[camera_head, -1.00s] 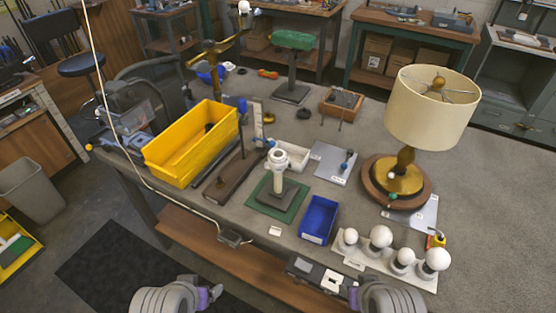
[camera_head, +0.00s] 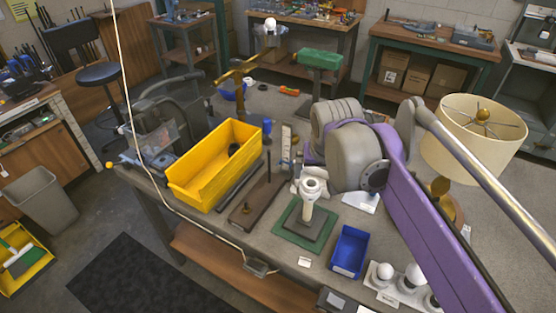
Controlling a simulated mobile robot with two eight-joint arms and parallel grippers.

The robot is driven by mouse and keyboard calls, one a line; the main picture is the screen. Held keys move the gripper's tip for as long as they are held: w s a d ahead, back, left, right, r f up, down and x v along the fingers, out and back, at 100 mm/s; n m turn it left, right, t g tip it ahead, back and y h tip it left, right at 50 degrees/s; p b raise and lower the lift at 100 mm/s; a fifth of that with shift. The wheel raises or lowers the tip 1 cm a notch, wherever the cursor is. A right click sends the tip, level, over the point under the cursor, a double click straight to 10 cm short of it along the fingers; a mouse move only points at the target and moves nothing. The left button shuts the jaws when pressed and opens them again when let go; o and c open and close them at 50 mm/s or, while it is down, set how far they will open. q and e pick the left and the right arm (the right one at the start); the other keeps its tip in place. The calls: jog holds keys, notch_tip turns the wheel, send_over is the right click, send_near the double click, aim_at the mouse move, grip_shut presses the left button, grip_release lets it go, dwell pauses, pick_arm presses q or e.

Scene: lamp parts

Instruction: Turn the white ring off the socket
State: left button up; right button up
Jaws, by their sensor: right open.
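The white socket (camera_head: 308,202) stands upright on a post on a green square base (camera_head: 289,238) near the table's front. The white ring (camera_head: 312,187) is around its top. My right gripper (camera_head: 307,174) reaches in from the right, just behind and above the ring. It is open, with its fingers partly hidden by my own wrist. I cannot tell whether a finger touches the ring. My left gripper is out of view.
A yellow bin (camera_head: 213,168) and a brown base with a thin rod (camera_head: 262,200) stand left of the socket. A blue tray (camera_head: 349,251) and bulbs (camera_head: 385,271) are at front right. A shaded lamp (camera_head: 472,138) stands behind my arm. A cord hangs at left.

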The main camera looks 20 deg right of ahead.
aim_at(313, 184)
jog(key=x, duration=1)
jog(key=shift+w+f+b, duration=0.15)
jog(key=shift+w+b, duration=0.15)
jog(key=shift+w, duration=0.05)
jog(key=c, duration=1.5)
jog(key=n, duration=0.1)
jog(key=n+y, duration=0.1)
jog(key=n, duration=0.1)
jog(key=n+y, duration=0.1)
jog(key=shift+d+n, duration=0.25)
jog(key=shift+n, duration=0.15)
jog(key=shift+c, duration=0.2)
jog(key=shift+n+y+p, duration=0.35)
jog(key=shift+n+y, duration=0.05)
jog(key=shift+n, duration=0.7)
